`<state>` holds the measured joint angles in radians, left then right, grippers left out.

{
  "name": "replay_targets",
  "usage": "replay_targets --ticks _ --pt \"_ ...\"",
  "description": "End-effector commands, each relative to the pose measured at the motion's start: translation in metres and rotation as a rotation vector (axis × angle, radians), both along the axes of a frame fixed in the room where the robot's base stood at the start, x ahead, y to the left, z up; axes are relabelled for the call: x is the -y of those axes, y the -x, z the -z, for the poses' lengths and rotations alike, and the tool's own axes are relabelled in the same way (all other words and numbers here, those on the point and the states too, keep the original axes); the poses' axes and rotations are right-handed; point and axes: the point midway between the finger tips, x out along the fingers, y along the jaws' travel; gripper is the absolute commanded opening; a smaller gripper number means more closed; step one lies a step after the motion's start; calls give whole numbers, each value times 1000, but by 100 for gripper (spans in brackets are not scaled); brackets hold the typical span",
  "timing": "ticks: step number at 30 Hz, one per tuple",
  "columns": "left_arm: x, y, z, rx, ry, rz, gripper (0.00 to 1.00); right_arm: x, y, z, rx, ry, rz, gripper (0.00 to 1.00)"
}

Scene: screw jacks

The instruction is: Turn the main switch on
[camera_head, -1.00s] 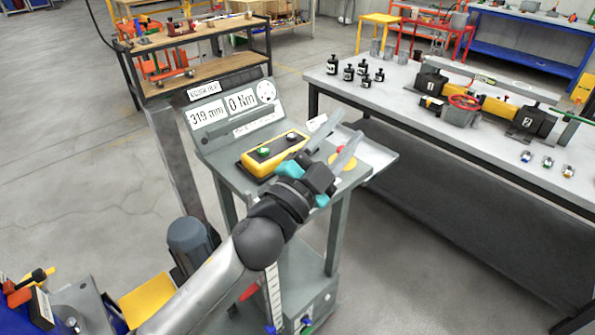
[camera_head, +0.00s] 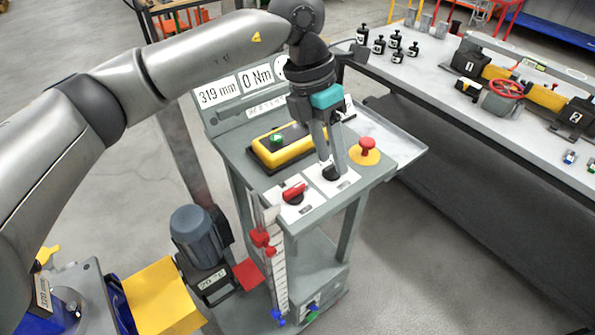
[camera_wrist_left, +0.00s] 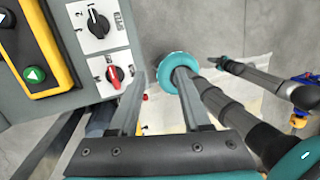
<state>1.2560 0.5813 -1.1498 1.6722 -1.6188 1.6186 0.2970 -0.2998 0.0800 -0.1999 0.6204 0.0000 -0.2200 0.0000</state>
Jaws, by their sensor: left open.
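The red rotary switch (camera_head: 294,191), probably the main switch, sits on a white plate at the front of the grey console. Its handle shows upright, slightly tilted, in the left wrist view (camera_wrist_left: 115,76). A black rotary switch (camera_head: 332,174) is beside it and also shows in the left wrist view (camera_wrist_left: 97,22). My left gripper (camera_head: 332,160) is open and empty, pointing down. In the head view its fingers overlap the black switch. My right gripper is not visible.
A yellow control box (camera_head: 272,156) with a green button lies behind the switches. A red mushroom button (camera_head: 367,146) on a yellow base stands to the right. A grey motor (camera_head: 194,232) is left of the console. A workbench (camera_head: 480,125) holds black weights and a red handwheel.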

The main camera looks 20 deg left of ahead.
Motion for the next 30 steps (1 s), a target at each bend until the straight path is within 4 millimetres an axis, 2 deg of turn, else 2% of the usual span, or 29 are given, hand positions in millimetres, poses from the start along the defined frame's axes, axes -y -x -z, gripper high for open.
replay_targets --ticks 1,4,7,11,14,24,30 --pt "-21 -8 -6 20 -85 -20 48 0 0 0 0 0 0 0" --pt "-52 -16 -14 37 -211 -52 48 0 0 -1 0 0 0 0" --pt "-67 -19 -18 43 -275 -71 48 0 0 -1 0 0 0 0" --pt "-72 -19 -11 42 -292 -76 48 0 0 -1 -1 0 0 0" --pt "-71 -19 4 40 -290 -74 48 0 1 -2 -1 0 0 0" --pt "-70 -18 77 38 -287 -73 48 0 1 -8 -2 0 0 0" --pt "-70 -18 112 41 -287 -74 48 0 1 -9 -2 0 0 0"
